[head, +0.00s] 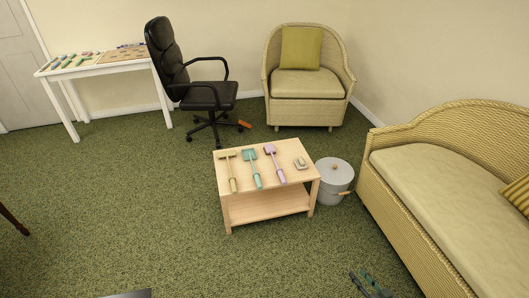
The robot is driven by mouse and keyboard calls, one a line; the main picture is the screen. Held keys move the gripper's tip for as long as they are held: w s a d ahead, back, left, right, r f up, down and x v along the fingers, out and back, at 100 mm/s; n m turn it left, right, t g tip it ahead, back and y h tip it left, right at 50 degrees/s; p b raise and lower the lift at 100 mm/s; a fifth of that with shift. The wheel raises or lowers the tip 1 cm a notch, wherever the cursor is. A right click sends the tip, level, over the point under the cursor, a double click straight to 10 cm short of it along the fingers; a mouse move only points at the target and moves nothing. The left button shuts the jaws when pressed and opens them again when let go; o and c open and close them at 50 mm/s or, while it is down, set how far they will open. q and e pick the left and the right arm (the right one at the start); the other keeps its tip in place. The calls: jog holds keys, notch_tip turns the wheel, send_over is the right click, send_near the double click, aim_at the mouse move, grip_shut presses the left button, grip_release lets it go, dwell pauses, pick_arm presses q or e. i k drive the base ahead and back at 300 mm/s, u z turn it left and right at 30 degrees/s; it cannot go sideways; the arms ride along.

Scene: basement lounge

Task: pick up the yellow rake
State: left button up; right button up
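The yellow rake (232,173) lies on top of the low light-wood table (246,201), at its left side. Its wide head points to the back and its handle points to the front edge. A teal shovel (253,170) and a pink shovel (275,165) lie beside it on the right, apart from it. My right gripper (359,272) is at the bottom edge, right of and well in front of the table. Its fingertips look apart with nothing between them. My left gripper does not show.
A small grey object (300,163) lies at the table's right end. A grey lidded bin (334,180) stands right of the table, near the wicker sofa (400,222). An office chair (205,95) and armchair (305,85) stand behind. Green carpet left and front of the table is clear.

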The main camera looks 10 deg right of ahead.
aim_at(233, 180)
jog(key=i, duration=0.2)
jog(key=u, duration=2.35)
jog(key=i, duration=1.5)
jog(key=z, duration=2.3)
jog(key=i, duration=1)
